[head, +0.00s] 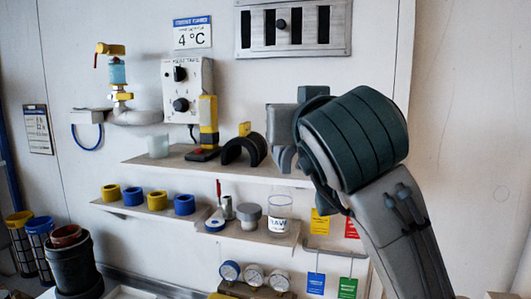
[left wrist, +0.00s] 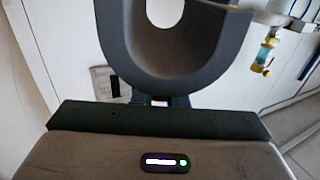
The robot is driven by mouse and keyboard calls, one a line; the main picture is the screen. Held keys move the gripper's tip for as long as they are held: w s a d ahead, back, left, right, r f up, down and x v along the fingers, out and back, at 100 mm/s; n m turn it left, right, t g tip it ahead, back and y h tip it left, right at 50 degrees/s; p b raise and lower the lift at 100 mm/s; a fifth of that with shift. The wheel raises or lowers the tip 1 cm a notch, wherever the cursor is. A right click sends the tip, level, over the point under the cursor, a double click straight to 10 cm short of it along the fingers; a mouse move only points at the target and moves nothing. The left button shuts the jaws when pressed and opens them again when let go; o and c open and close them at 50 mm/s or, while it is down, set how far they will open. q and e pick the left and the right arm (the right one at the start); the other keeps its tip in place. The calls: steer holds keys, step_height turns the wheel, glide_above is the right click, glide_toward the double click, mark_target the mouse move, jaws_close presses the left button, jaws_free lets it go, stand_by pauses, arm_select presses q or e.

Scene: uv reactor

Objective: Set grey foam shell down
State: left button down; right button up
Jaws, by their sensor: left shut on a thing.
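The grey foam shell (head: 239,147) is a dark half-round arch with its open side down at the upper shelf (head: 205,172). I cannot tell whether its lower edges touch the shelf. In the left wrist view the shell (left wrist: 117,40) fills the upper middle as a U, with the picture seemingly inverted. My left gripper (head: 280,158) is at the shell's right side, shut on it. The fingertips are partly hidden. My right gripper is out of view.
A yellow and dark tool (head: 207,122) stands on a red base just left of the shell. A clear cup (head: 158,146) is farther left.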

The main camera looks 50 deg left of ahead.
arm_select(q)
steer(key=shift+w+a+r+p, duration=0.1)
steer(key=shift+w+r+p, duration=0.2)
steer(key=shift+w+p, duration=0.65)
steer(key=p, duration=0.3)
steer(key=shift+s+d+r, duration=0.3)
steer(key=shift+d, duration=0.1)
steer(key=w+f+p, duration=0.1)
steer(key=w+p, duration=0.2)
steer(key=w, duration=0.1)
steer(key=w+a+f+p, duration=0.1)
steer(key=w+f+p, duration=0.1)
steer(key=w, duration=0.3)
steer(key=w+f+p, duration=0.1)
steer(key=w+p, duration=0.3)
steer(key=w, duration=0.1)
steer(key=shift+a+f, duration=0.35)
steer(key=shift+s+f, duration=0.1)
steer(key=shift+f, duration=0.35)
steer(key=shift+f, duration=0.1)
